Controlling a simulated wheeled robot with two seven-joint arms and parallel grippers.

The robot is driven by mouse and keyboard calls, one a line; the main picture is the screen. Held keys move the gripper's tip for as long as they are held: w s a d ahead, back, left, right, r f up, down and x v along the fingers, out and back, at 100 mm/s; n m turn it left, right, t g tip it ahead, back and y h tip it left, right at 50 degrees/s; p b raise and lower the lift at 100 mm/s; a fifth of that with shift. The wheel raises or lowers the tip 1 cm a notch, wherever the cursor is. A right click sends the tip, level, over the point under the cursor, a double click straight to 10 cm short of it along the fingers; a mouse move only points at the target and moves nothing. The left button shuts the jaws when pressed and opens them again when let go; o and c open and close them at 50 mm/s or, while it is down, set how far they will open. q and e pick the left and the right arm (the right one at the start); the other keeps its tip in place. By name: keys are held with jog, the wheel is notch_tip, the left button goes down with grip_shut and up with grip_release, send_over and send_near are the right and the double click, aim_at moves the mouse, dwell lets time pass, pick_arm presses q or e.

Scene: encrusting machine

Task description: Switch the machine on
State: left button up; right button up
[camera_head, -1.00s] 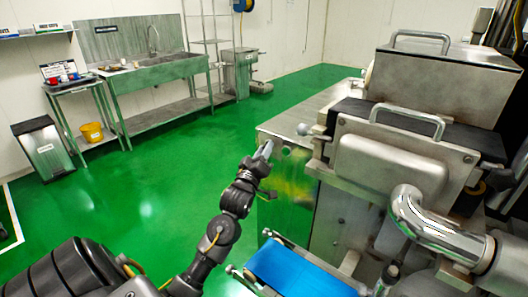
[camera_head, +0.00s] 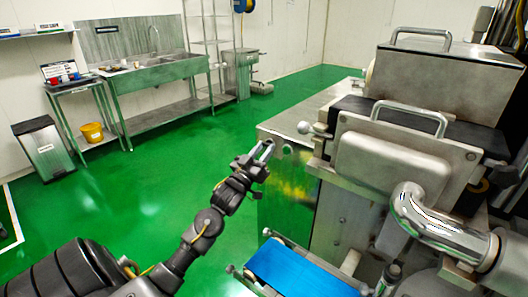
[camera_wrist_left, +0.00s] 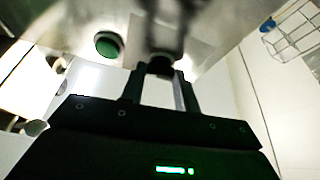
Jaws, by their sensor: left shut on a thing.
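The metal machine (camera_head: 390,165) fills the right of the head view. My left gripper (camera_head: 264,150) is at the upper part of its left side panel. In the left wrist view, my left gripper's two fingers (camera_wrist_left: 160,78) stand a little apart, with a small dark knob (camera_wrist_left: 160,64) between their tips; they are shut on it. A round green button (camera_wrist_left: 108,44) is on the panel, up and left of the fingers, apart from them. The knob is hidden in the head view. My right gripper is not in view.
A blue conveyor belt (camera_head: 297,272) lies below the panel. A curved steel pipe (camera_head: 420,212) is at the right. A sink bench (camera_head: 160,72), a bin (camera_head: 43,148) and a yellow bucket (camera_head: 92,132) stand far back left. The green floor (camera_head: 150,180) between is clear.

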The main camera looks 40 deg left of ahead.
pick_arm(q)
jog(key=m+h, duration=0.1)
jog(key=m, duration=0.2)
jog(key=m+h, duration=0.2)
jog(key=m, duration=0.1)
jog(key=m+h, duration=0.2)
jog(key=m, duration=0.1)
jog(key=shift+a+m+g, duration=0.25)
jog(key=shift+m+g, duration=0.05)
jog(key=shift+m, duration=0.1)
jog(key=m+h, duration=0.1)
jog(key=m, duration=0.2)
jog(key=m+g+h, duration=0.1)
jog(key=m, duration=0.2)
jog(key=shift+a+r+g+h+b, duration=0.1)
jog(key=shift+g+h+b, duration=0.2)
jog(key=shift+h, duration=0.1)
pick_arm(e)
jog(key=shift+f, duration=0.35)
pick_arm(q)
jog(key=shift+m, duration=0.5)
jog(key=o, duration=1)
jog(key=shift+b+v, duration=1.2)
jog(key=shift+v, duration=4.2)
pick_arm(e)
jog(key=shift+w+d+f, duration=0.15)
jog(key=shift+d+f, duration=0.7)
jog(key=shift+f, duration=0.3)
